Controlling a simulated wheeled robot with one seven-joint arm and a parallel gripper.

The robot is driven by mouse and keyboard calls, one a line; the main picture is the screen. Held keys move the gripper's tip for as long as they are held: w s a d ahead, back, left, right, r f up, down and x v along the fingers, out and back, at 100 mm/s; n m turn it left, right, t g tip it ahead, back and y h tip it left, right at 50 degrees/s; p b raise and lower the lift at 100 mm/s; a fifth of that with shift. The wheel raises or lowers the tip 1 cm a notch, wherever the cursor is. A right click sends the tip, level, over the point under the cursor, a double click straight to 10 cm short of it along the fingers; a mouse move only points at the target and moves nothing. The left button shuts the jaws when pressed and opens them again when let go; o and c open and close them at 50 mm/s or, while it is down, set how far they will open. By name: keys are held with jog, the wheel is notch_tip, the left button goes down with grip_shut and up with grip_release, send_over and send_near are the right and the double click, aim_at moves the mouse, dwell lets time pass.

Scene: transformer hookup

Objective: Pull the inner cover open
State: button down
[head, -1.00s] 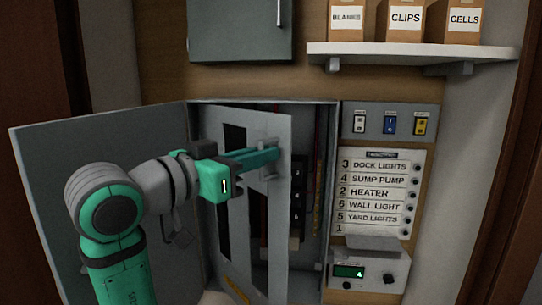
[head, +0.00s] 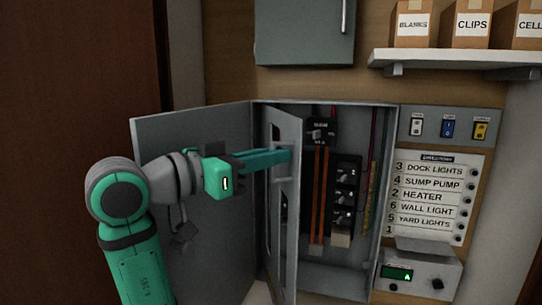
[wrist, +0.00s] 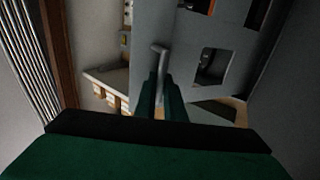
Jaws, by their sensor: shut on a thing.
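The inner cover (head: 286,215) is a grey panel with cut-out windows, swung well out from the cabinet on its left side and seen nearly edge-on in the head view. In the wrist view the inner cover (wrist: 225,30) fills the upper middle, with its windows to the right. My gripper (head: 284,157) reaches the upper part of the cover from the left. In the wrist view my gripper (wrist: 162,100) is shut on the cover's grey handle (wrist: 161,55). The fingertips are partly hidden behind the cover edge in the head view.
The outer door (head: 195,190) stands open to the left, behind my arm. Inside the cabinet (head: 335,282) are a main breaker (head: 321,133), orange bars (head: 318,195) and a breaker column (head: 344,190). A labelled directory (head: 437,195) and a small display unit (head: 420,273) are on the right.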

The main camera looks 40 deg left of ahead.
jog(key=shift+s+a+r, duration=0.1)
jog(key=shift+s+a, duration=0.1)
jog(key=shift+a, duration=0.2)
jog(key=c, duration=2.1)
grip_release()
jog(key=shift+w, duration=0.15)
jog(key=shift+d, duration=0.25)
notch_tip(320, 180, up, 3)
jog(key=shift+f, duration=0.1)
jog(key=s+d+r, duration=0.2)
jog(key=s+r, duration=0.1)
jog(key=s, duration=0.1)
jog(key=s+d+r, duration=0.6)
jog(key=s+r, duration=0.1)
jog(key=shift+s, duration=0.35)
jog(key=shift+c, duration=0.4)
